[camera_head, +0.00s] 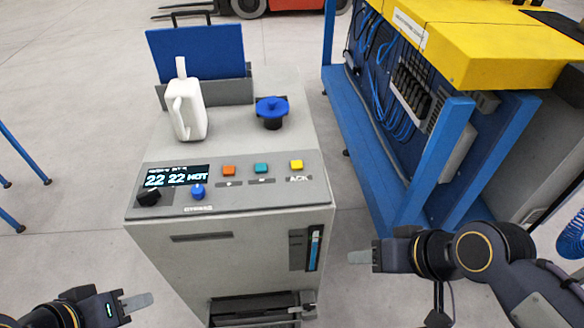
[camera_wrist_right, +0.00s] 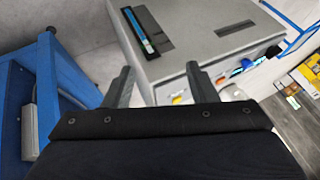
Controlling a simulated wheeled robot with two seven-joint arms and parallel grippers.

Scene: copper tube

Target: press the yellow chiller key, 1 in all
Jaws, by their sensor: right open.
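The yellow key (camera_head: 296,165) is the rightmost of three square keys on the sloped panel of the grey chiller (camera_head: 240,245) in the head view. The label below it reads like "ACK". My right gripper (camera_head: 352,257) is right of the chiller's front, lower than the panel and apart from the key. In the right wrist view its two fingers (camera_wrist_right: 160,88) are spread with nothing between them. My left gripper (camera_head: 140,302) is at the lower left, in front of the chiller; its finger opening cannot be made out.
An orange key (camera_head: 229,171) and a teal key (camera_head: 261,168) sit left of the yellow one. A blue knob (camera_head: 198,191), black knob (camera_head: 149,197) and lit display (camera_head: 176,176) are further left. A white jug (camera_head: 186,108) and blue cap (camera_head: 272,110) stand behind. A blue-framed bench (camera_head: 440,160) is at right.

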